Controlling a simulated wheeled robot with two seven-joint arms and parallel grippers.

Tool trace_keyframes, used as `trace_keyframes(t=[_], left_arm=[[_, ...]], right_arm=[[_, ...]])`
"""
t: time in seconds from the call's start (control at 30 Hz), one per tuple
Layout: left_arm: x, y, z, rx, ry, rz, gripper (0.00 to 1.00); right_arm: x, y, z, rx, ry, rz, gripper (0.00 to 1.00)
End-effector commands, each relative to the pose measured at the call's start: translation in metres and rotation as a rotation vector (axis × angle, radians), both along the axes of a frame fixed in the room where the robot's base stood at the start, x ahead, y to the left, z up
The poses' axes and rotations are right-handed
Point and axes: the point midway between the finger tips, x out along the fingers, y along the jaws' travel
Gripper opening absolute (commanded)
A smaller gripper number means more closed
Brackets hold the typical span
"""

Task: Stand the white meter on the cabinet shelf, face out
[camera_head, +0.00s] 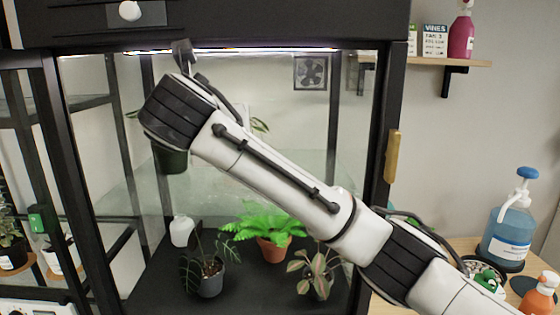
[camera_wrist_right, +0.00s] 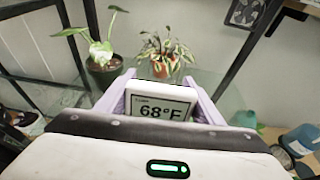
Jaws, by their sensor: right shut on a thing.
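The white meter (camera_wrist_right: 160,88) is in the right wrist view, its grey display reading 68°F and facing the camera. My right gripper (camera_wrist_right: 160,100) is shut on it, with a pale lavender finger at each side. The meter looks upright; whether its base touches anything is hidden by the gripper body. In the head view my right arm reaches from lower right to upper left across the cabinet (camera_head: 392,90), and its gripper and the meter cannot be made out. The cabinet's glass shelf (camera_head: 290,170) shows behind the arm. My left gripper is not in view.
Two potted plants (camera_wrist_right: 103,70) (camera_wrist_right: 163,65) stand beyond the meter. On the cabinet floor are a green fern (camera_head: 262,225), other plants and a white bottle (camera_head: 181,231). A fan (camera_head: 310,72) is on the back wall. A blue pump bottle (camera_head: 508,230) stands at right.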

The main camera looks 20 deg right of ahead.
Motion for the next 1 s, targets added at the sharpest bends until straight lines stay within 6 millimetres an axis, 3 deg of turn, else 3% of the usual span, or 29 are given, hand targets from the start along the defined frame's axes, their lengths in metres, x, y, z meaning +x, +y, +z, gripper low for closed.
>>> trace_keyframes(t=[0.2, 0.47, 1.0], left_arm=[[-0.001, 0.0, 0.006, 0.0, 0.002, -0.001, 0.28], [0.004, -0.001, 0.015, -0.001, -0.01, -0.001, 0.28], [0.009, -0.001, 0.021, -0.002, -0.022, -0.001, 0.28]], right_arm=[[-0.005, -0.06, 0.001, 0.001, -0.001, -0.003, 0.38], [-0.01, -0.114, 0.0, -0.001, 0.0, -0.002, 0.38], [-0.01, -0.113, -0.066, 0.0, 0.002, 0.0, 0.38]])
